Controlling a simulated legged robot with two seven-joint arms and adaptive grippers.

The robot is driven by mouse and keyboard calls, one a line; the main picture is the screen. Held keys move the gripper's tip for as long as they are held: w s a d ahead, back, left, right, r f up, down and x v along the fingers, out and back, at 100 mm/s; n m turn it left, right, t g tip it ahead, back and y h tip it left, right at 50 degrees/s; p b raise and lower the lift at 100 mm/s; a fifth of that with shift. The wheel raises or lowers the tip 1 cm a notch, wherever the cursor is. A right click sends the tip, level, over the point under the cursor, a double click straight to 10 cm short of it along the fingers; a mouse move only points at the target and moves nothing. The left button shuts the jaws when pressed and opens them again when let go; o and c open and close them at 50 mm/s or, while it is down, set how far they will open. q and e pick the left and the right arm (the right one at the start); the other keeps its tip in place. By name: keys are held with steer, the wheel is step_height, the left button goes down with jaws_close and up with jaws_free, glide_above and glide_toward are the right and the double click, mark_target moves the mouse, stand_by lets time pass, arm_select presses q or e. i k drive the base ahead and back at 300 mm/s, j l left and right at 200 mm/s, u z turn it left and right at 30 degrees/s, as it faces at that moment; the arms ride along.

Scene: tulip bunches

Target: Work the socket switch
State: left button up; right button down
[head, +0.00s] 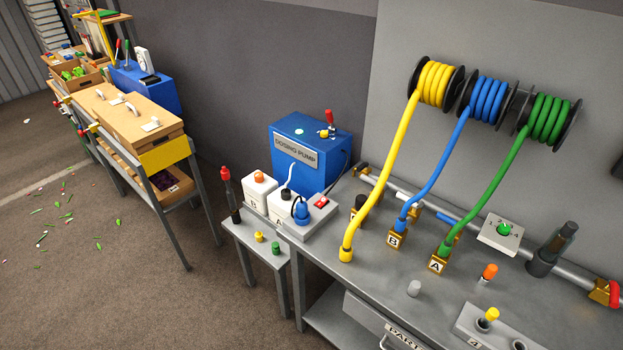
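A grey socket box (308,222) sits at the left end of the grey workbench, in the middle of the head view. A red rocker switch (321,202) is on its top, toward the right. A blue plug (301,213) with a dark cord stands in the socket beside the switch. The switch is too small to tell which side is pressed. The blue dosing pump (308,152) stands behind the box, with a green light and a red-handled lever on top. Neither of my grippers shows in this view.
White containers (259,191) with coloured caps stand left of the socket box. Yellow, blue and green hoses (378,180) hang from wall reels to the workbench (370,278). A wooden table with boxes (128,118) stands at left. The floor (110,290) in front is clear apart from green scraps.

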mark_target(321, 204)
steer(key=i+j+z, duration=0.1)
steer(key=j, duration=0.2)
steer(key=i+j, duration=0.25)
steer(key=i+j+z, duration=0.15)
steer(key=j, duration=0.3)
steer(key=i+j, duration=0.15)
steer(key=j, duration=0.15)
steer(key=i+j+z, duration=0.15)
steer(key=j, duration=0.2)
